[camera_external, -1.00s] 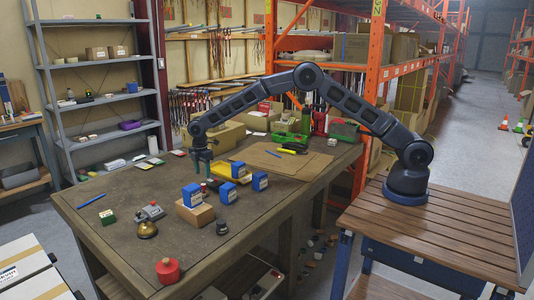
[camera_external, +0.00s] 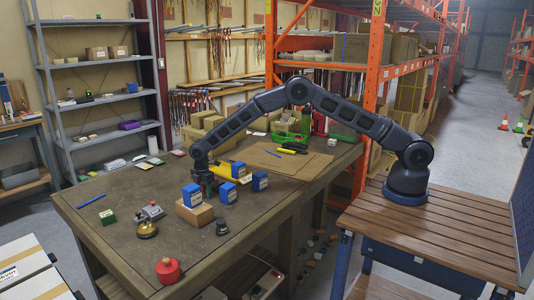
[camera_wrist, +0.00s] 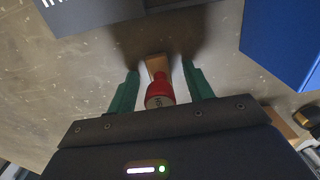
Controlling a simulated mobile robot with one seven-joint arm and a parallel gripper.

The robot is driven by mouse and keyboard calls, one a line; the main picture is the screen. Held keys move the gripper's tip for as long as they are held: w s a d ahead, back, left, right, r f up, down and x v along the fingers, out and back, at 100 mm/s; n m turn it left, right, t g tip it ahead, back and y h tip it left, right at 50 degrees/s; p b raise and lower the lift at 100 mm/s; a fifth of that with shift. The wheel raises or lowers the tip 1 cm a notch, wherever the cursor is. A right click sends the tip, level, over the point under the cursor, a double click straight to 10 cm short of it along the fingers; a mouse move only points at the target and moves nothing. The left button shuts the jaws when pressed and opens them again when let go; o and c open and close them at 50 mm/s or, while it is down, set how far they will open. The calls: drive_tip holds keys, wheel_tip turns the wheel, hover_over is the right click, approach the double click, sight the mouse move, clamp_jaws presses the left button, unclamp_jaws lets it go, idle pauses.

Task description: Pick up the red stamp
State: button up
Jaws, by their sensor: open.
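The red stamp (camera_wrist: 158,90) shows in the wrist view, with a red handle and a wooden-looking end. It lies in the gap between the green fingers of my gripper (camera_wrist: 162,76). The fingers are open, with a visible gap on both sides of the stamp. In the external view my gripper (camera_external: 205,188) is low over the table, among the blue boxes. The stamp is mostly hidden there by the gripper and boxes.
Blue boxes (camera_external: 228,193) stand close by, one of them (camera_external: 192,195) on a cardboard box (camera_external: 196,215). In the wrist view a blue box (camera_wrist: 285,45) is at right and a dark grey object (camera_wrist: 90,14) at upper left.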

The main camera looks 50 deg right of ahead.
drive_tip(key=c, duration=1.1)
drive_tip(key=shift+o, duration=0.2)
